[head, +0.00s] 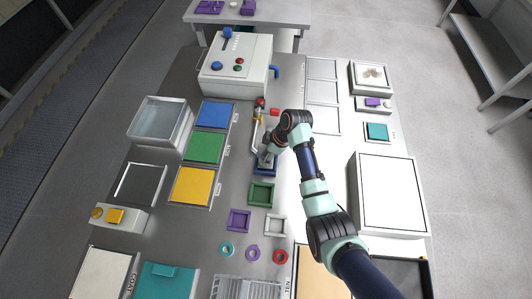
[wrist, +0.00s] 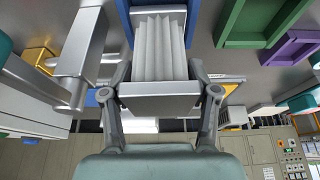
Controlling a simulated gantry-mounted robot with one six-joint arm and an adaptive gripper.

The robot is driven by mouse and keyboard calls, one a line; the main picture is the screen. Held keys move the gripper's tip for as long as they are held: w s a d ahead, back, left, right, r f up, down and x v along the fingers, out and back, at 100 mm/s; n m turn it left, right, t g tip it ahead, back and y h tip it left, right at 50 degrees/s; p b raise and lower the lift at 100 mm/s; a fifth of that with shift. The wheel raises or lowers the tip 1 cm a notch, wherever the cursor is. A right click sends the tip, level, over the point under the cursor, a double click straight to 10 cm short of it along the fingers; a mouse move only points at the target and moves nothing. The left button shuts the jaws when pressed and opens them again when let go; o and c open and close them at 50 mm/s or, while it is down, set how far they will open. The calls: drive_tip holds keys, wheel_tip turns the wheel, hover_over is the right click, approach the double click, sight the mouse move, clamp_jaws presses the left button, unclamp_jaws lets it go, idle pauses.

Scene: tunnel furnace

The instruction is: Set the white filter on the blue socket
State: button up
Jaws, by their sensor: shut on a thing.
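The white filter (wrist: 160,48) is a pleated block with a pale plate at its near end. My gripper (wrist: 160,92) is shut on it, one finger at each side in the wrist view. In the head view my gripper (head: 267,155) is directly over the blue socket (head: 263,172) and hides most of it. In the wrist view the blue socket (wrist: 122,18) shows as blue walls on both sides of the filter's far end. The filter lines up with the socket. I cannot tell whether it rests in the socket or hangs just above it.
A green tray (head: 261,194), a purple tray (head: 238,220) and a white tray (head: 275,225) lie in front of the socket. A silver pipe with a red knob (head: 260,102) stands just behind it. Blue, green and yellow panels (head: 191,187) lie to the left.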

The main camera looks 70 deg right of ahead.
drive_tip(key=shift+f+b, duration=0.35)
drive_tip(key=shift+f, duration=0.3)
drive_tip(key=o, duration=1.4)
drive_tip(key=shift+c, duration=0.2)
drive_tip(key=p+v, duration=0.3)
drive_tip(key=v, duration=1)
drive_tip(key=shift+w+r, duration=0.2)
drive_tip(key=shift+a, duration=0.1)
